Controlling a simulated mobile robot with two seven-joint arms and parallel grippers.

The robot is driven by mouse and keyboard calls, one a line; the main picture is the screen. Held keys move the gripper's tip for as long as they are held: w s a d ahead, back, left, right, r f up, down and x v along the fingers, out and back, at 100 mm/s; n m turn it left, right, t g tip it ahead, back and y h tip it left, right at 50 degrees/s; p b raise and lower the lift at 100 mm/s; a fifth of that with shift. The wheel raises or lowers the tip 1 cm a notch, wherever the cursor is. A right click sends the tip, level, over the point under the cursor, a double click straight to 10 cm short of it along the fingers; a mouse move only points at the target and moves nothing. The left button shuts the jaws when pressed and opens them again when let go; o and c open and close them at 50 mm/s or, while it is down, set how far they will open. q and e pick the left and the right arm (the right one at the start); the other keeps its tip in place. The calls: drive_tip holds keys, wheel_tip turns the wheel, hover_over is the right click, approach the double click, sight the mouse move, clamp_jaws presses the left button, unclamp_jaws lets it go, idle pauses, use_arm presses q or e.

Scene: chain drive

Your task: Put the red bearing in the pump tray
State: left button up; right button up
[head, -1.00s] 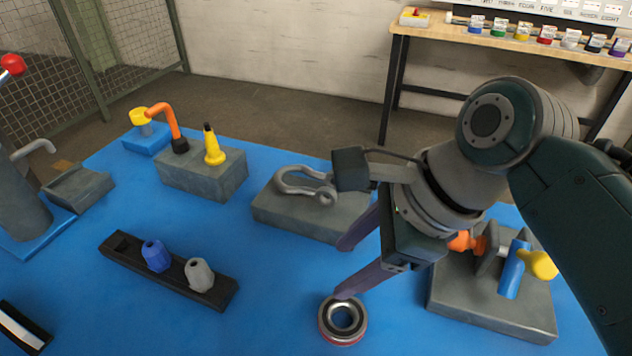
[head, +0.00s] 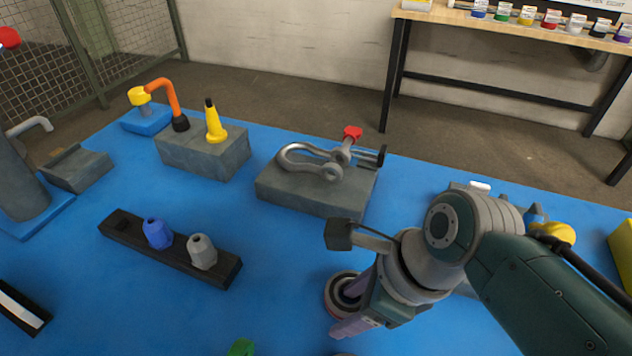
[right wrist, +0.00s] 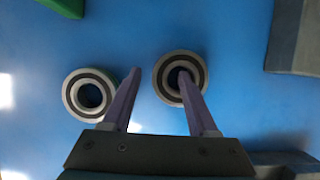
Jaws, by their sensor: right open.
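A steel ring bearing with a red outer side (head: 331,297) lies flat on the blue table in the head view, partly hidden by my right gripper (head: 350,308). In the right wrist view this appears to be the right-hand bearing (right wrist: 166,80), its red side not visible. My right gripper (right wrist: 158,85) is open above the table; one finger overlaps this bearing's hole in the picture, the other is between the two bearings. Contact cannot be told. A second bearing (right wrist: 70,93) lies to the left. I cannot identify a pump tray. My left gripper is not in view.
A black holder (head: 128,233) carries a blue and a grey plug. A grey block (head: 300,197) with a metal shackle stands behind the bearing. A green object (head: 242,348) is at the bottom edge. Blue table between holder and bearing is clear.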

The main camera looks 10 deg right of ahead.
clamp_jaws()
idle(0.5)
idle(0.9)
